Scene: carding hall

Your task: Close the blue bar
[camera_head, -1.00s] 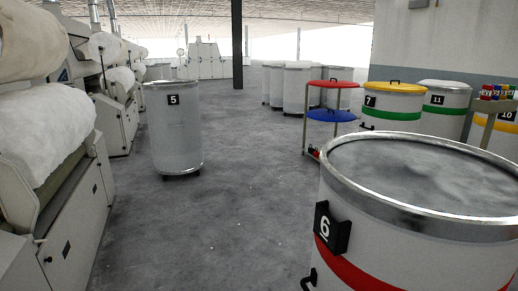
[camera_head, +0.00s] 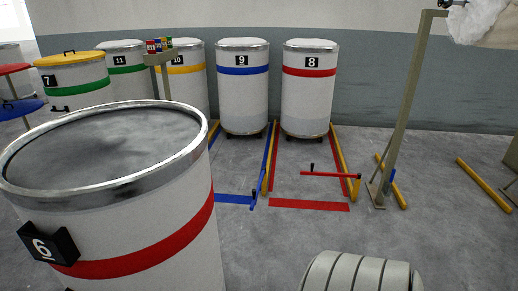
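A blue bar (camera_head: 273,150) shows in the head view between the bays of can 9 and can 8. It runs back from a short post (camera_head: 253,194) toward the wall, along a yellow rail, rather than across the front of the bay. A flat blue floor stripe (camera_head: 233,199) marks the front of the bay of can 9 (camera_head: 243,90). The bar's exact joint and handle are too small to tell. Neither of my grippers is in view.
Can 6 (camera_head: 140,235) stands large at the near left. A red bar (camera_head: 325,175) crosses the front of the bay of can 8 (camera_head: 308,90). A tan post (camera_head: 405,110) and yellow rails stand at the right.

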